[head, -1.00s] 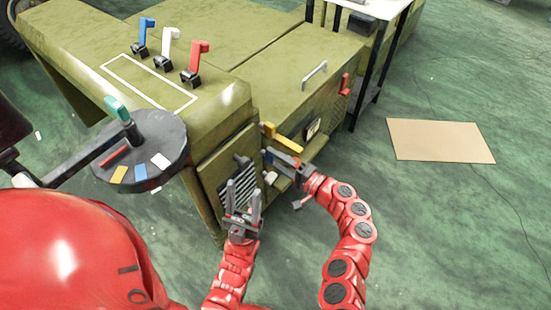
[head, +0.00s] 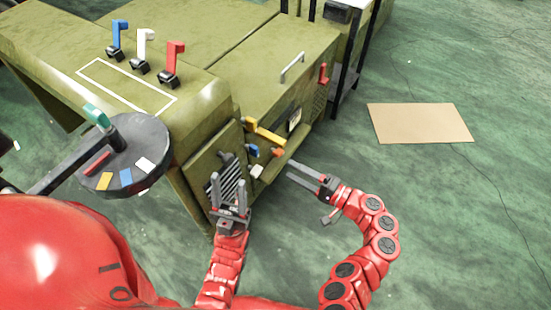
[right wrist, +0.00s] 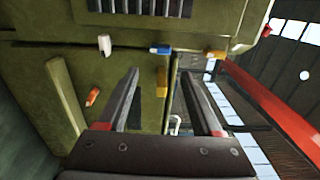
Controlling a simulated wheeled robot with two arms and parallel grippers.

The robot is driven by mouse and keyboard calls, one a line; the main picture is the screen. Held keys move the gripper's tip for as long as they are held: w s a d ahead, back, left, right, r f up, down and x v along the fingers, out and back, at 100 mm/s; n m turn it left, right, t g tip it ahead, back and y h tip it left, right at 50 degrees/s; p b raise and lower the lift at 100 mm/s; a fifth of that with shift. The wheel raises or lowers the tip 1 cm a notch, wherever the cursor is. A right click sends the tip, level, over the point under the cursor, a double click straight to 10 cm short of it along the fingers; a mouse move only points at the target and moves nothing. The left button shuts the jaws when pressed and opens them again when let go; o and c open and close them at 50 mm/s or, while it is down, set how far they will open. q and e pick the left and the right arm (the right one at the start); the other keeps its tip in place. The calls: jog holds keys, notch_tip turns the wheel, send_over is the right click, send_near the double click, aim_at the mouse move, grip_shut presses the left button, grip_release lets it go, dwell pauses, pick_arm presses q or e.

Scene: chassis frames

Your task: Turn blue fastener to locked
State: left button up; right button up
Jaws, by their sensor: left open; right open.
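The small blue fastener (head: 253,150) sits on the front face of the green chassis, below a yellow bar (head: 264,132). It also shows in the right wrist view (right wrist: 160,49), beyond and between my finger tips. I cannot tell from its small size how it is turned. My right gripper (head: 292,171) is open and empty, to the right of the fastener and apart from it. My left gripper (head: 231,184) is open and empty in front of the vent grille, its fingers pointing up.
A white fastener (head: 257,171) and an orange one (head: 277,152) flank the blue one. Blue (head: 117,37), white (head: 146,44) and red (head: 174,58) levers stand on top of the chassis. A round dark tray (head: 126,184) is at left. Floor at right is clear around a tan board (head: 420,123).

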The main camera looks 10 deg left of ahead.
jog(key=v, duration=0.5)
dwell(0.4)
